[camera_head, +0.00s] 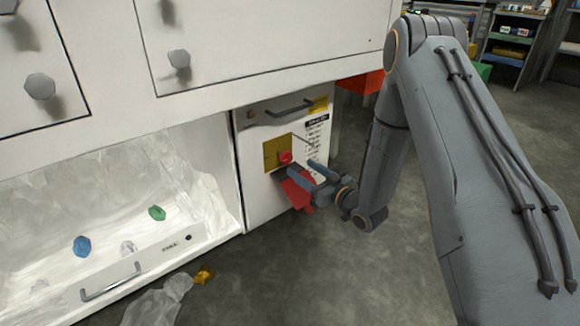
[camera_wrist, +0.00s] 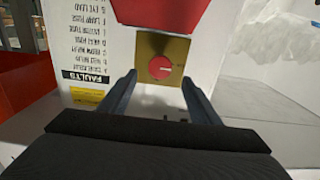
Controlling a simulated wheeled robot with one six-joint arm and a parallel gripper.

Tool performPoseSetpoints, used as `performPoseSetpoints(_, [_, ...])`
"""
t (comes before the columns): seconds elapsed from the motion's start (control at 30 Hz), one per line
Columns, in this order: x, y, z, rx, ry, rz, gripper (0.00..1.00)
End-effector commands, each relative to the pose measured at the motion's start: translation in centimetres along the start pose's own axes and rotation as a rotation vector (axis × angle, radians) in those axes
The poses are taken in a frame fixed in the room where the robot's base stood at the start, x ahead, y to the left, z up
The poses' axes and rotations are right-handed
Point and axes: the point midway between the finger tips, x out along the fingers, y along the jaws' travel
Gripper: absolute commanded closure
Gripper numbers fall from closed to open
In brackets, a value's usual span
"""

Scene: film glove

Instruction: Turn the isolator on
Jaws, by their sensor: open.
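The isolator is a round red knob (camera_head: 285,157) on a square yellow plate (camera_head: 271,153), set in the front of a white cabinet (camera_head: 262,206). In the wrist view, which sees the panel upside down, the knob (camera_wrist: 160,68) sits on its plate (camera_wrist: 178,48) with a small pale mark on its face. A red flap (camera_head: 298,193) shows below the plate, and its edge shows at the top of the wrist view (camera_wrist: 160,12). My gripper (camera_head: 297,173) is open in front of the knob. Its two fingers (camera_wrist: 159,80) lie apart on either side of the knob, seemingly without touching it.
A printed faults list (camera_wrist: 93,45) is beside the plate. A grey handle (camera_head: 289,109) sticks out above it. An open white bay (camera_head: 100,195) holds coloured lumps at left. An orange-red box (camera_head: 360,86) stands behind the cabinet.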

Motion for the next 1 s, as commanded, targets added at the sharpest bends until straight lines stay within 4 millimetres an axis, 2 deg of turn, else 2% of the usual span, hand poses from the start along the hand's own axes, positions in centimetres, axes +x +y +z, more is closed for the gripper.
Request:
performPoseSetpoints(0.3, [4.5, -0.1, 0.1, -0.002, 0.002, -0.002, 0.43])
performPoseSetpoints(0.5, [6.8, 0.0, 0.1, -0.002, 0.000, -0.001, 0.43])
performPoseSetpoints(0.87, [7.5, 0.0, -0.1, 0.000, -0.002, 0.000, 0.43])
performPoseSetpoints(0.9, [7.5, 0.0, -0.1, 0.000, -0.002, 0.000, 0.45])
performPoseSetpoints(1.0, [7.5, 0.0, 0.0, 0.000, -0.002, 0.000, 0.62])
